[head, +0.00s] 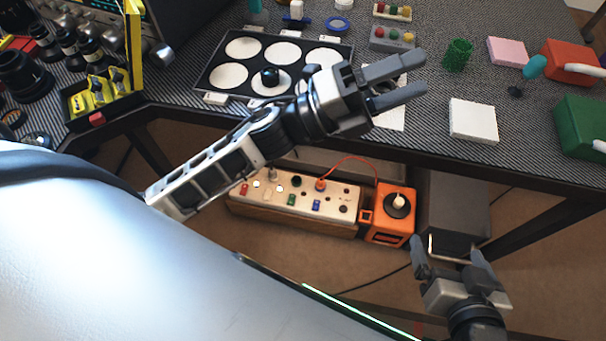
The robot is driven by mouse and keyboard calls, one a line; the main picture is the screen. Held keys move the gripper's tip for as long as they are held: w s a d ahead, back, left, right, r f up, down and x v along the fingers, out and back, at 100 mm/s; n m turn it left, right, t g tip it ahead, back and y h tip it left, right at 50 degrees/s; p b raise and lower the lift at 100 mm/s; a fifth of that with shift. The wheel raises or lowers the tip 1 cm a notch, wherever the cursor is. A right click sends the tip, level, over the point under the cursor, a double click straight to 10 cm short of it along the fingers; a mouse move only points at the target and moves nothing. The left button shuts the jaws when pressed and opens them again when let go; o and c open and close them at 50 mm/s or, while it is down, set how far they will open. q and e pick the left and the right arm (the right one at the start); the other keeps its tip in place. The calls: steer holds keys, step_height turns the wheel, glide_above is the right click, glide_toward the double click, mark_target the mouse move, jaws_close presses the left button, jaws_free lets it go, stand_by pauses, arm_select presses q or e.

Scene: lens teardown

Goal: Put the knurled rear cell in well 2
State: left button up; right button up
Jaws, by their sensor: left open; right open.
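A black tray (257,63) with two rows of round white wells lies on the bench. A small dark round piece (269,76) stands in the middle well of its near row. I cannot tell whether this piece is the knurled rear cell, and the well numbers are not readable. My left gripper (412,76) is open and empty above the bench, right of the tray, its fingers pointing right. Its wrist hides part of the tray's right side. My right gripper (447,250) is open and empty, low in front of the bench.
A green mesh cup (458,54), a white block (473,119), a pink block (507,51) and red and green boxes (582,125) stand to the right. A yellow rack (105,92) and dark lens parts (22,75) crowd the left. A control panel (290,199) sits below.

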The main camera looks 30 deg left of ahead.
arm_select(q)
steer(key=s+a+f+n+t+y, duration=0.15)
steer(key=a+f+n+y, duration=0.25)
steer(key=f+n+y, duration=0.6)
steer(key=s+a+f+n+t+y, duration=0.1)
steer(key=s+a+f+n+y, duration=0.3)
steer(key=n, duration=1)
steer(key=s+a+f+n+g+y+p, duration=0.1)
steer(key=s+f+n+g+p, duration=0.3)
steer(key=s+n+g+p, duration=0.1)
steer(key=shift+a+f, duration=0.25)
steer(key=shift+f, duration=0.05)
arm_select(e)
steer(key=shift+d+r+g, duration=0.15)
steer(key=shift+r, duration=0.5)
steer(key=shift+d+r+g, duration=0.1)
steer(key=shift+r+g, duration=0.05)
steer(key=shift+r, duration=0.45)
